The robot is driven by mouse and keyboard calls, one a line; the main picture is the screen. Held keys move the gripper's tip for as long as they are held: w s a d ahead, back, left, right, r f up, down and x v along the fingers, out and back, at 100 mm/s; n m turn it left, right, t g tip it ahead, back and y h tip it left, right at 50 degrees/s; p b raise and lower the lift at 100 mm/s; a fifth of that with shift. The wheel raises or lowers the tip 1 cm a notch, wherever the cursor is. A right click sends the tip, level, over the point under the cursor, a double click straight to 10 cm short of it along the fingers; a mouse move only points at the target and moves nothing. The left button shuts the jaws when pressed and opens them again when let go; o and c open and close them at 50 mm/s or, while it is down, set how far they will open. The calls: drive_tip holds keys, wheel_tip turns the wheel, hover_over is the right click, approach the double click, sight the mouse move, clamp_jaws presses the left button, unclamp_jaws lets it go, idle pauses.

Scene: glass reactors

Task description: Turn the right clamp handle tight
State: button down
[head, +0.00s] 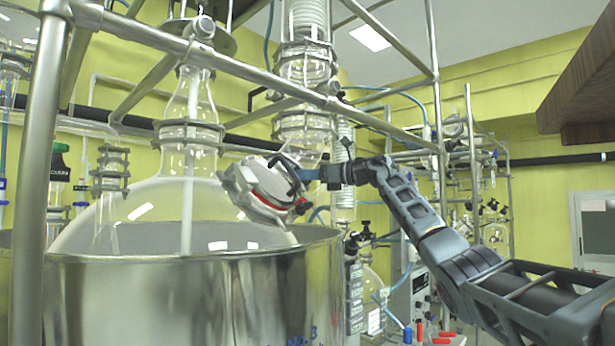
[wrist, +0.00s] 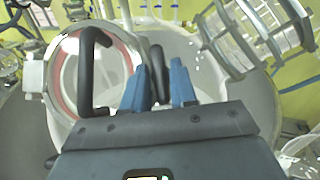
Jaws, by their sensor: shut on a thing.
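The round port lid (head: 268,186) sits tilted on the side of the big glass vessel, with a metal ring around it and a red seal. In the wrist view the lid (wrist: 118,72) has a black bar handle (wrist: 87,72) across it. A dark upright clamp handle (wrist: 156,60) stands at the lid's right side, between my blue fingertips. My gripper (wrist: 160,88) is shut on this clamp handle. In the head view my gripper (head: 302,174) reaches in from the right at the lid. The clamp handle's lower part is hidden behind my gripper, so how tight it is cannot be told.
The glass vessel (head: 130,205) sits in a large steel bath (head: 190,290). Steel frame tubes (head: 400,133) cross above and beside my arm. A glass column with a ringed flange (head: 304,122) hangs close above my gripper. A dark cabinet (head: 590,90) juts in at upper right.

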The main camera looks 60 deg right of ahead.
drive_tip(key=shift+f+m+h, duration=0.1)
drive_tip(key=shift+m+h, duration=0.3)
drive_tip(key=shift+a+m+h+b, duration=0.1)
drive_tip(key=shift+m+h+b, duration=0.55)
drive_tip(key=shift+m, duration=0.15)
drive_tip(key=m+h+b, duration=0.1)
drive_tip(key=m+h, duration=0.1)
drive_tip(key=m+h+b, duration=0.2)
drive_tip(key=m, duration=0.1)
drive_tip(key=shift+a+f+m, duration=0.1)
drive_tip(key=shift+a+m, duration=0.1)
drive_tip(key=shift+m, duration=0.1)
drive_tip(key=shift+w+a+r+m+g+h+b, duration=0.15)
drive_tip(key=shift+m+g+h+b, duration=1.05)
drive_tip(key=shift+m, duration=1.45)
drive_tip(key=shift+r+m+g+h+b, duration=0.25)
drive_tip(key=shift+m+g+h+b, duration=0.4)
drive_tip(key=shift+m+g+b, duration=1.55)
drive_tip(key=shift+w+a+r+m+g+h+b, duration=0.15)
drive_tip(key=shift+m+g+h+b, duration=0.7)
drive_tip(key=shift+m, duration=2.3)
drive_tip(key=shift+g+p, duration=0.3)
drive_tip(key=shift+g, duration=0.15)
drive_tip(key=c, duration=1.1)
unclamp_jaws()
